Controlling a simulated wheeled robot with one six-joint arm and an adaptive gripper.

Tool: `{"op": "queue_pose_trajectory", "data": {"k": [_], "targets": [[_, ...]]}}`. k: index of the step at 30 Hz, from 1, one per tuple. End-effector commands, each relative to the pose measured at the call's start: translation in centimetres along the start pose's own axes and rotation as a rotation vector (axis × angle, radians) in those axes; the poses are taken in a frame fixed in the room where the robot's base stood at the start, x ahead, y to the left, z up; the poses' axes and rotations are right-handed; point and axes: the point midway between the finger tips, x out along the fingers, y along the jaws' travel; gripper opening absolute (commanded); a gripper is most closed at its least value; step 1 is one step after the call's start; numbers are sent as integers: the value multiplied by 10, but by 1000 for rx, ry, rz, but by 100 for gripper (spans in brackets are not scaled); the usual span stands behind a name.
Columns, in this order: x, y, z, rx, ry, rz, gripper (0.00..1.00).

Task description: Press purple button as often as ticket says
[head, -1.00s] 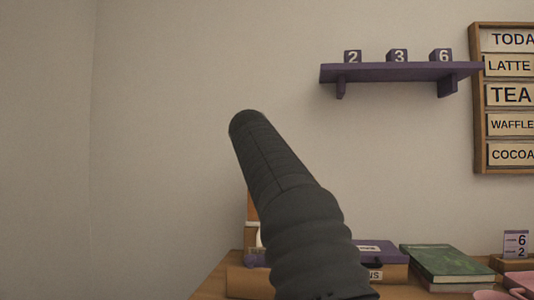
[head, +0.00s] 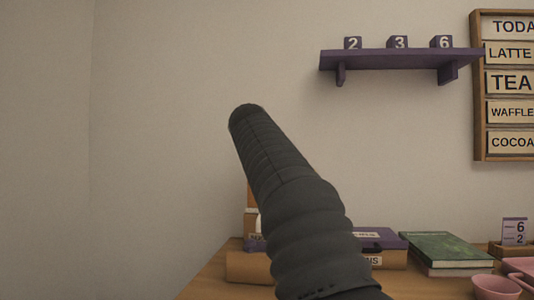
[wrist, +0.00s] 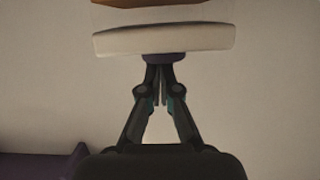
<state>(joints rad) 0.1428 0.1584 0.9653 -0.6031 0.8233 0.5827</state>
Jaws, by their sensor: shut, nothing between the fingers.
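My gripper (wrist: 160,78) is shut and empty in the wrist view, with its fingertips at a small dark purple piece (wrist: 164,58). That piece sits against a cream rounded slab (wrist: 163,40). Whether the piece is the purple button, and whether the tips touch it, I cannot tell. In the head view my arm rises across the middle and hides my gripper. No purple button can be made out there. A small white and purple card (head: 514,232) at the right edge shows 6 above 2; its small print is unreadable, and I cannot tell whether it is the ticket.
A purple wall shelf (head: 400,60) holds blocks reading 2, 3 and 6. A menu board (head: 478,90) hangs at right. The wall at left is bare.

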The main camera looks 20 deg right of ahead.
Motion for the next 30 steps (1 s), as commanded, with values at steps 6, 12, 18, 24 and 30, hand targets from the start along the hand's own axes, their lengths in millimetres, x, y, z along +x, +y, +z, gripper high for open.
{"op": "queue_pose_trajectory", "data": {"k": [6,12,18,24,30], "targets": [[0,-1,-8,-1,-9,2,0],[-9,-1,-39,1,-1,0,0],[-41,-2,-38,0,2,-4,0],[-77,-1,-38,0,2,-3,0],[-102,-1,-39,-1,1,-1,0]]}}
